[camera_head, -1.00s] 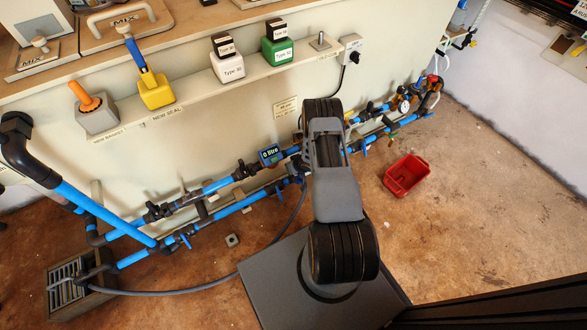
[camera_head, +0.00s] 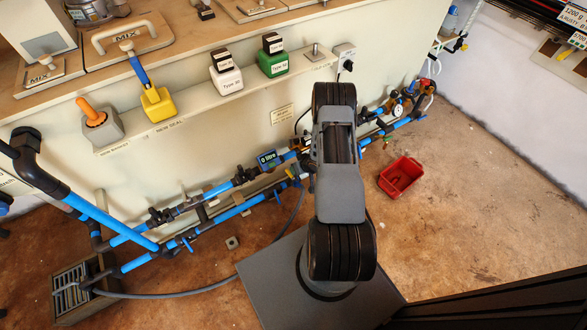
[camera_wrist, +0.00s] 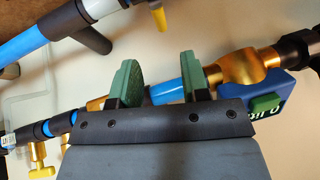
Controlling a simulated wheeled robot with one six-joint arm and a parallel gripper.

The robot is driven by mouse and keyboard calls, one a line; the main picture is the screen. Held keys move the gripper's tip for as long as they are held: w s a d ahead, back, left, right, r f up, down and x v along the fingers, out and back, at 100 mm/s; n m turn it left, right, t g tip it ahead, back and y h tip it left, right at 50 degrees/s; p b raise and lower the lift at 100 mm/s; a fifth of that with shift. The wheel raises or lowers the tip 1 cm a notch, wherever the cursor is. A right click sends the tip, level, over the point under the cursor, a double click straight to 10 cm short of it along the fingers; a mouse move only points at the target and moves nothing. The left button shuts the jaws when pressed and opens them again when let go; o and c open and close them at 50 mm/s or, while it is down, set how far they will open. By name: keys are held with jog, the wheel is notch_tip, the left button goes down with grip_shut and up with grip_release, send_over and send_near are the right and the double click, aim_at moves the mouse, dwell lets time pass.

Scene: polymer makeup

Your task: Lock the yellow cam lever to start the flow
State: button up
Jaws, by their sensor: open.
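In the wrist view my gripper (camera_wrist: 158,75) is open, with two green finger pads spread apart over a blue pipe (camera_wrist: 165,90) with brass fittings. A large brass coupling (camera_wrist: 240,65) is to the right of the fingers. A yellow lever (camera_wrist: 158,15) hangs down from the other pipe at the top, beyond the fingertips. Brass handles (camera_wrist: 38,157) show at the lower left. I cannot tell which of these is the cam lever. In the head view my arm hides most of this stretch, and a small yellow part (camera_head: 291,172) shows beside it.
A flow meter (camera_head: 268,158) reading 0 litre sits on the upper pipe left of my arm. A red bin (camera_head: 401,177) stands on the floor to the right. A shelf (camera_head: 200,98) with coloured containers is above the pipes. A drain grate (camera_head: 72,297) is at the lower left.

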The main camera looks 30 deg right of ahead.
jog(key=shift+p+v, duration=0.55)
jog(key=shift+v, duration=1.55)
